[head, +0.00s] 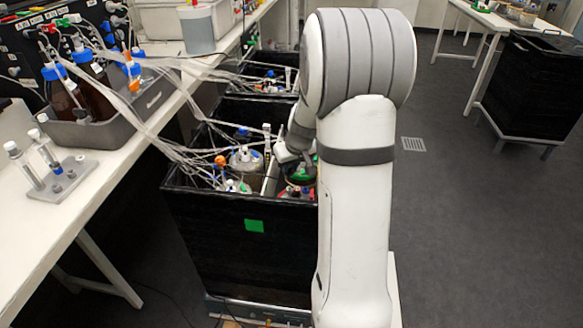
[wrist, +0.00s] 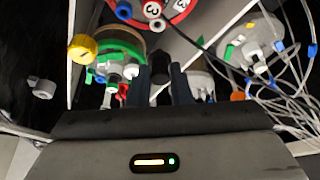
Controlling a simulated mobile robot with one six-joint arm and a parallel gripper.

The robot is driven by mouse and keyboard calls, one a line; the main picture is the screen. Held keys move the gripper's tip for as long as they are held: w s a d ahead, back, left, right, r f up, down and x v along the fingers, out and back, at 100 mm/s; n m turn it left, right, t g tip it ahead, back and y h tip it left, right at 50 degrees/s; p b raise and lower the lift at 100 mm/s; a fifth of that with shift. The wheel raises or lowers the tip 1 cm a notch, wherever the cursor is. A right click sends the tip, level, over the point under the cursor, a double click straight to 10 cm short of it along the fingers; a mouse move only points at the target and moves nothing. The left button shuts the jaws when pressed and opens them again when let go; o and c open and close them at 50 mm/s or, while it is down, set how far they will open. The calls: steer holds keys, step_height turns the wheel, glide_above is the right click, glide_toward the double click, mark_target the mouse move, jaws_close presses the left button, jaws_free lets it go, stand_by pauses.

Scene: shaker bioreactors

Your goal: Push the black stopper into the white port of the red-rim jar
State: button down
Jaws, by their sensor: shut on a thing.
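My gripper (wrist: 161,80) is shut on the black stopper (wrist: 160,66), which shows between its two dark fingers in the wrist view. The red-rim jar (wrist: 182,14) is at the top edge of the wrist view, partly cut off. Its white port (wrist: 152,9) lies beyond the stopper, with a blue-capped fitting (wrist: 123,10) to its left. The stopper and the port look apart. In the head view my gripper (head: 290,150) is low over the black box, partly hidden by my arm. The red-rim jar (head: 296,191) shows only in part there.
A green-rim jar (wrist: 122,40) with a yellow cap (wrist: 82,48) is left of the fingers. Another jar (wrist: 250,40) and loose tubes (wrist: 285,95) are at right. The black box (head: 235,240) has high walls. A bench (head: 120,150) stands at left.

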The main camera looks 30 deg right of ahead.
mark_target(291, 175)
steer(key=shift+f, duration=0.1)
steer(key=shift+s+f+b, duration=0.1)
steer(key=shift+f+b, duration=1.2)
steer(key=shift+f, duration=0.8)
steer(key=shift+r, duration=0.2)
steer(key=shift+f+b, duration=1.05)
steer(key=shift+b, duration=0.35)
stand_by(0.4)
steer(key=c, duration=1.2)
jaws_free()
steer(key=shift+c, duration=0.2)
